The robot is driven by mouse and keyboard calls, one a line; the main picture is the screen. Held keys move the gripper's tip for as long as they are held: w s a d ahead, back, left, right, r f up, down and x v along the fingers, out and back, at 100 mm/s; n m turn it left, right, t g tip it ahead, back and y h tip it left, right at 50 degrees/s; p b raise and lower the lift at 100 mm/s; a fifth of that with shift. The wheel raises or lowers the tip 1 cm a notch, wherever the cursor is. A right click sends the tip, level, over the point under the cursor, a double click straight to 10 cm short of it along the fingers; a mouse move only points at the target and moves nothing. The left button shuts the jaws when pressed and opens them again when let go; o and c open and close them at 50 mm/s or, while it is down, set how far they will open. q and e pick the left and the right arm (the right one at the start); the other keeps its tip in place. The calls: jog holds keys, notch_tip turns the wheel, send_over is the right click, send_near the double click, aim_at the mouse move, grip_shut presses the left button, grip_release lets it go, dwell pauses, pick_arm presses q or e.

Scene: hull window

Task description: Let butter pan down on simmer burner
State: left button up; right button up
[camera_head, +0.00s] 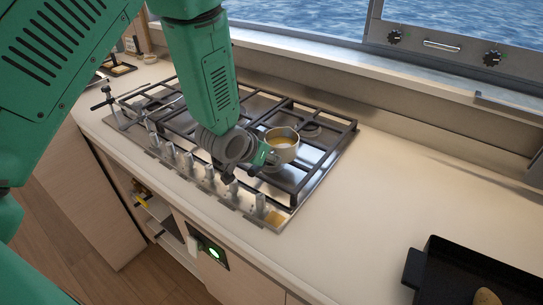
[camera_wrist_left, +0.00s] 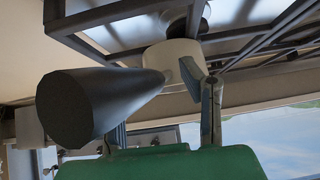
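My left gripper (camera_head: 266,156) is at the pan's handle side. Its fingers (camera_wrist_left: 165,100) appear closed around the handle near the pan. The arm hides part of the hob. My right gripper is not in view.
A row of knobs (camera_head: 205,172) lines the hob's front edge. The counter (camera_head: 390,180) right of the hob is clear up to a black tray (camera_head: 450,270) holding a brown item. A window and a panel with knobs (camera_head: 445,45) stand behind.

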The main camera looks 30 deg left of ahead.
pick_arm(q)
jog(key=shift+s+d+r, duration=0.1)
jog(key=shift+d+r, duration=0.15)
jog(key=shift+d, duration=0.4)
jog(key=shift+a+f, duration=0.15)
jog(key=shift+a, duration=0.1)
jog(key=shift+d, duration=0.45)
jog(key=o, duration=0.5)
jog(key=shift+d, duration=0.35)
jog(key=shift+o, duration=0.2)
jog(key=shift+a, duration=0.4)
jog(key=o, duration=0.4)
jog(key=shift+a, duration=0.2)
jog(key=o, duration=0.6)
jog(key=shift+d, duration=0.5)
jog(key=shift+c, duration=0.2)
